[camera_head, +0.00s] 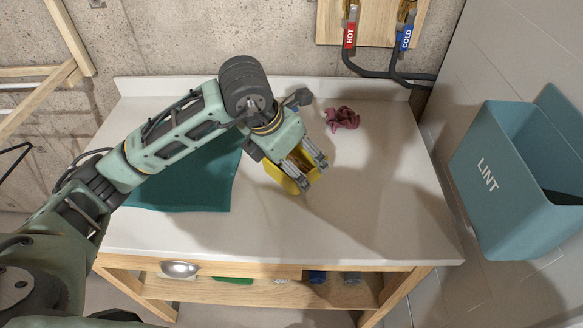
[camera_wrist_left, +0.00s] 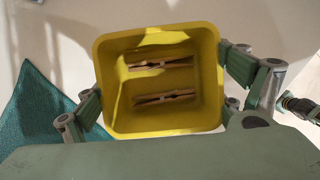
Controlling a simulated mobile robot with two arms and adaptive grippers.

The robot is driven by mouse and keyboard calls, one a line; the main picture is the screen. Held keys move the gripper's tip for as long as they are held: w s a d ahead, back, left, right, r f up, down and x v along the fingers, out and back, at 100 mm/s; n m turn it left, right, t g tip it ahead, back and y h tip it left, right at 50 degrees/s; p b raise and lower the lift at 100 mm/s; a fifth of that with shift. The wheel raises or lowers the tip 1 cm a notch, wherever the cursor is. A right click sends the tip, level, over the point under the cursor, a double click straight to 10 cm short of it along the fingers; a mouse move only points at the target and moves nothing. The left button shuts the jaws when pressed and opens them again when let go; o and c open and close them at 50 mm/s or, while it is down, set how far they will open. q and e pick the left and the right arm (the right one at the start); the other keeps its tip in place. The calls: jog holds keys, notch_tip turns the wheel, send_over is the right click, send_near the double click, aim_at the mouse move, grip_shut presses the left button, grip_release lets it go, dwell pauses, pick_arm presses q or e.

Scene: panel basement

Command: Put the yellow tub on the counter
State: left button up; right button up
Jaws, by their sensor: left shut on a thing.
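The yellow tub (camera_head: 283,178) shows partly behind my left gripper (camera_head: 309,169) in the head view, over the middle of the white counter (camera_head: 345,218). In the left wrist view the square tub (camera_wrist_left: 158,122) opens toward the camera, with two wooden clothespins (camera_wrist_left: 163,97) inside. The fingers of my left gripper (camera_wrist_left: 165,98) are shut on its two opposite sides. I cannot tell whether the tub's base touches the counter.
A teal mat (camera_head: 200,185) lies on the counter left of the tub. A crumpled dark-red cloth (camera_head: 342,117) lies behind it. A blue LINT bin (camera_head: 510,185) hangs on the right wall. The counter's front right is clear. Hot and cold pipes (camera_head: 377,65) are at the back.

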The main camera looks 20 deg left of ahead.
pick_arm(q)
notch_tip(320, 180, down, 4)
jog(key=shift+r+p, duration=0.25)
jog(key=shift+p, duration=0.2)
jog(key=shift+f, duration=0.25)
jog(key=shift+f, duration=0.2)
jog(key=o, duration=1)
jog(key=shift+r, duration=0.1)
